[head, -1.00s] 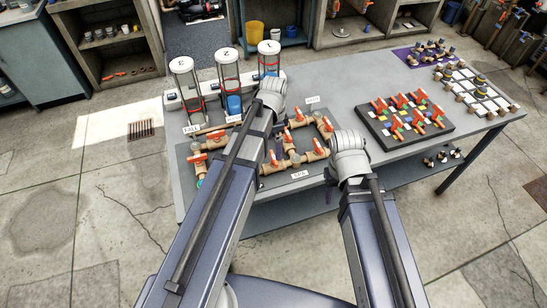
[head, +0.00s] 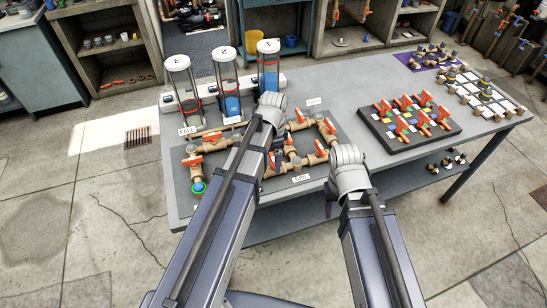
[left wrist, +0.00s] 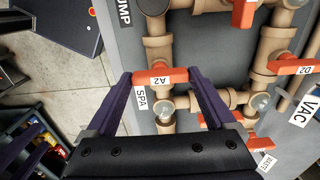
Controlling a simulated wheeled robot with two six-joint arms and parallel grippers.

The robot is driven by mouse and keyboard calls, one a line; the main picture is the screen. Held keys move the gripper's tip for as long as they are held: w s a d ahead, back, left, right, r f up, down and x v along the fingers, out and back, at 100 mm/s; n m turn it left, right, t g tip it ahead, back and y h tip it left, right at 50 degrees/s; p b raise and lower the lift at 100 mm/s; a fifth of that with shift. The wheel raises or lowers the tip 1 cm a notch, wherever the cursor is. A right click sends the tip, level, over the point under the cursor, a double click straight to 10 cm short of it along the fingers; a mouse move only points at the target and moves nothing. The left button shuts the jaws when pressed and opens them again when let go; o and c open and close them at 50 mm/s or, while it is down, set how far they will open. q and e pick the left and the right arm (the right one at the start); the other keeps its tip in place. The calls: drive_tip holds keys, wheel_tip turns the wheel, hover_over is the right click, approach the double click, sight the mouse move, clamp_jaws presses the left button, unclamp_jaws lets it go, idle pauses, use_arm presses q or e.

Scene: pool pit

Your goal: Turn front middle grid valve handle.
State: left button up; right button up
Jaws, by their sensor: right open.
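The pipe grid (head: 202,173) of tan pipes with red valve handles lies on a dark board at the table's front left. In the left wrist view, the red handle marked A2 (left wrist: 160,77), beside the SPA label, lies across its pipe. My left gripper (left wrist: 160,73) has its purple fingers spread, one at each end of this handle; I cannot tell whether they touch it. In the head view my left wrist hides part of the grid, and the fingers are hard to make out. My right gripper (head: 329,205) is mostly hidden behind its wrist, by the table's front edge.
A black board (head: 378,137) with several red-handled valves lies to the right. Three clear cylinders (head: 229,80) stand behind the pipe grid. A red handle marked D2 (left wrist: 288,67) is close to my left gripper. The table (head: 345,87) is bare towards its back middle.

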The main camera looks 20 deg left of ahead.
use_arm(q)
drive_tip(key=c, duration=0.8)
drive_tip(key=shift+c, duration=0.2)
drive_tip(key=n, duration=1.3)
drive_tip(key=shift+n, duration=2.4)
